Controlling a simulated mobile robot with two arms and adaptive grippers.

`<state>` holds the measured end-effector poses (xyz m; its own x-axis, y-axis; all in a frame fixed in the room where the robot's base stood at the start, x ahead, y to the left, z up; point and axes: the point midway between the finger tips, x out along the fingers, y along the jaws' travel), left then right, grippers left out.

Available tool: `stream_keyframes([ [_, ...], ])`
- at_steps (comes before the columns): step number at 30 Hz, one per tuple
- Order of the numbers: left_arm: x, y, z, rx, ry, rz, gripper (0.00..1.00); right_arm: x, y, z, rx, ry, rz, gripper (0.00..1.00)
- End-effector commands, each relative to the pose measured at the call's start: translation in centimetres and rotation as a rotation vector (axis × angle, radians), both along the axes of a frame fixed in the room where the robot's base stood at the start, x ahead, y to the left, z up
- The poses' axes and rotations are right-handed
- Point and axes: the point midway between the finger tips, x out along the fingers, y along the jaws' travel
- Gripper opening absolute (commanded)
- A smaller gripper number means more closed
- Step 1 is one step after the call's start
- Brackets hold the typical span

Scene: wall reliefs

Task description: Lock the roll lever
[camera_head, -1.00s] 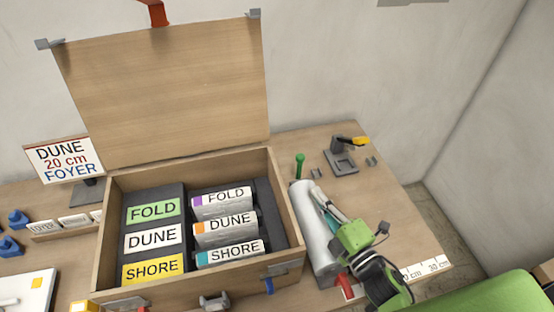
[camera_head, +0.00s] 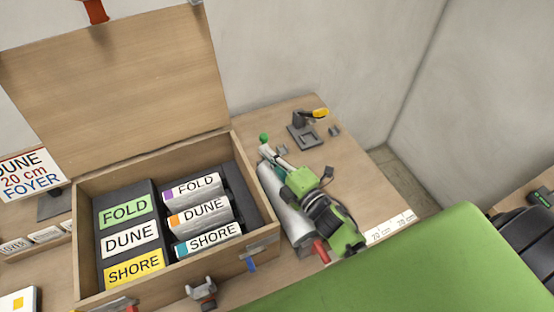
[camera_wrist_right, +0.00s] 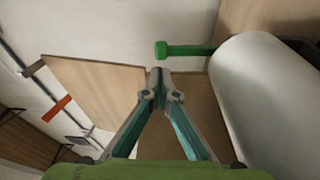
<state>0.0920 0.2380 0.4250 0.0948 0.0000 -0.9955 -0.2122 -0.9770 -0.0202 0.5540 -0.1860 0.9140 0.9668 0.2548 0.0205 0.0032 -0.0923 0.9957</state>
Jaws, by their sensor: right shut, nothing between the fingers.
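A pale grey roll (camera_head: 275,196) lies lengthwise on the table to the right of the wooden case; it also shows large at the right of the wrist view (camera_wrist_right: 265,95). A green lever with a knob (camera_head: 263,138) stands at its far end; in the wrist view the lever (camera_wrist_right: 190,50) lies sideways, knob to the left. A red handle (camera_head: 321,250) is at the near end. My right gripper (camera_head: 266,151) is shut and empty, over the roll, its fingertips close to the green lever; in the wrist view the fingertips (camera_wrist_right: 159,84) appear apart from it. My left gripper is not in view.
The open wooden case (camera_head: 262,190) holds labelled rolls and cards. A grey stand with a yellow-tipped part (camera_head: 305,134) is behind on the right. A white scale strip (camera_head: 390,228) lies at the table's right edge. A large green surface (camera_head: 420,255) fills the lower right.

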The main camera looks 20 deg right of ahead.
Motion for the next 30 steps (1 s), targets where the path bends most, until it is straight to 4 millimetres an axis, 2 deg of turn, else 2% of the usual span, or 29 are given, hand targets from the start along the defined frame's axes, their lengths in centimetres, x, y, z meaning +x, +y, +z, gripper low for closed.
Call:
stream_keyframes([
  [3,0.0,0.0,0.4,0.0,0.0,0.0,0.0,1.3,0.4,0.1,0.001,-0.001,0.0,0.0],
  [7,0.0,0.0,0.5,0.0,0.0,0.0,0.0,2.0,0.6,0.1,0.001,0.0,0.0,0.0],
  [30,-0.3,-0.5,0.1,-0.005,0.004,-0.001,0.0,2.1,-0.1,0.1,0.063,0.002,0.0,0.0],
])
